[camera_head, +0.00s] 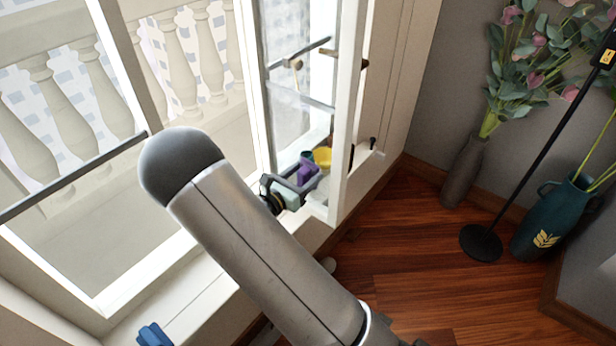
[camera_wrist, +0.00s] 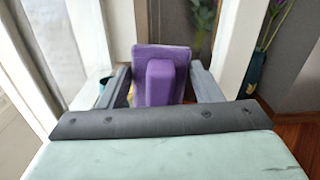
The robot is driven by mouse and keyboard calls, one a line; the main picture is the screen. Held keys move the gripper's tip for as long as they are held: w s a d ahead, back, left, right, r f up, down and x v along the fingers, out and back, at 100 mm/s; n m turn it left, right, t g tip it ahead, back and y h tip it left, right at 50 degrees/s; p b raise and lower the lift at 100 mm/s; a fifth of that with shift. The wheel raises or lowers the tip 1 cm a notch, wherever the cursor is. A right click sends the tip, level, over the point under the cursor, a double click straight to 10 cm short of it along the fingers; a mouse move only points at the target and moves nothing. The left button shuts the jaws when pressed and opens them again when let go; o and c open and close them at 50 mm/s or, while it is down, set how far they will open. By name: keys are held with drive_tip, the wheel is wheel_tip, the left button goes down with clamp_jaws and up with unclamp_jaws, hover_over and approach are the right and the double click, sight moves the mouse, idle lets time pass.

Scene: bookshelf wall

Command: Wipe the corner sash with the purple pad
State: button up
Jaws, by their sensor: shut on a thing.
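The purple pad (camera_wrist: 160,75) is between the two fingers of my gripper (camera_wrist: 162,90) in the wrist view, with its raised grip block held by them. In the head view the purple pad (camera_head: 307,170) shows small at the end of my gripper (camera_head: 296,178), close to the lower part of the open corner sash (camera_head: 345,120). The sash has a white frame and glass with smudgy white marks. In the wrist view the white sash frame (camera_wrist: 241,45) rises behind and right of the pad. Whether the pad touches the glass I cannot tell.
A yellow item (camera_head: 323,157) is just behind the pad near the sill. A blue object (camera_head: 154,335) is on the sill at lower left. A brown vase (camera_head: 462,172), a teal vase (camera_head: 555,215) and a black stand base (camera_head: 481,243) are on the wooden floor at right.

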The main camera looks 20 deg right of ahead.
sight(289, 155)
drive_tip(key=shift+w+a+r, duration=0.1)
drive_tip(key=shift+w+a, duration=0.55)
drive_tip(key=shift+w, duration=0.55)
drive_tip(key=shift+w+a+f, duration=0.1)
drive_tip(key=shift+w+a, duration=0.5)
drive_tip(key=shift+w, duration=0.6)
drive_tip(key=shift+w+a+r, duration=0.1)
drive_tip(key=shift+w+a, duration=0.55)
drive_tip(key=shift+w, duration=0.55)
drive_tip(key=shift+a, duration=0.1)
drive_tip(key=shift+v, duration=2.9)
drive_tip(key=shift+s, duration=0.15)
drive_tip(key=shift+p+v, duration=0.4)
drive_tip(key=shift+v, duration=1.05)
